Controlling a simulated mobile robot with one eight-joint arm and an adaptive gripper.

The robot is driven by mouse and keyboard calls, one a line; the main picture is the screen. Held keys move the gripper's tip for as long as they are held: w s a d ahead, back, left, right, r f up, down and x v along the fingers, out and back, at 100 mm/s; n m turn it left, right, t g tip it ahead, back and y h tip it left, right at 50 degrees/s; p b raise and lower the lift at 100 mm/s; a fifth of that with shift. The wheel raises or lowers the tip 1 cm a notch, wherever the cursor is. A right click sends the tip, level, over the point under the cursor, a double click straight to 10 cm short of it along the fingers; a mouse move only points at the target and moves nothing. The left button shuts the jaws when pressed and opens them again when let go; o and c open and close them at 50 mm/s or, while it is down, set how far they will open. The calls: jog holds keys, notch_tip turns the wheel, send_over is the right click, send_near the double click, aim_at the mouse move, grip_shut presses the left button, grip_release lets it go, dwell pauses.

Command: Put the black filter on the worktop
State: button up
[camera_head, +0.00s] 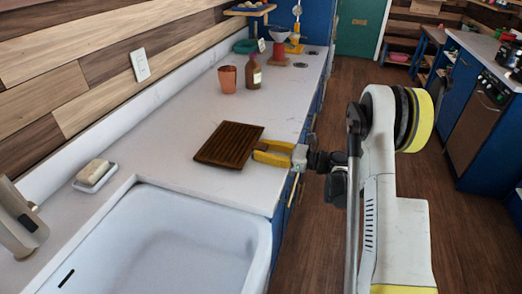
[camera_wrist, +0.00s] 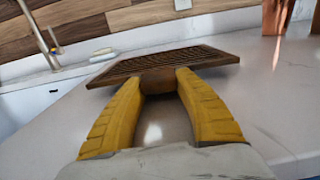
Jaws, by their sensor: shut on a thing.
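My gripper (camera_head: 264,152) has yellow fingers and is shut on the near edge of a flat, dark brown slatted panel (camera_head: 229,145). The panel looks brown rather than black; I see no other thing like a filter. The white worktop (camera_head: 190,113) lies under it. In the wrist view, the panel (camera_wrist: 165,62) extends ahead of the fingertips (camera_wrist: 159,80), roughly level over the worktop (camera_wrist: 265,85). I cannot tell whether it touches the worktop or is just above it.
A white sink (camera_head: 160,235) lies in front of the panel, with a soap dish (camera_head: 94,178) and tap (camera_head: 22,225) to the left. The worktop left of the panel is clear.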

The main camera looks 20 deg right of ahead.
jog(key=o, duration=1.2)
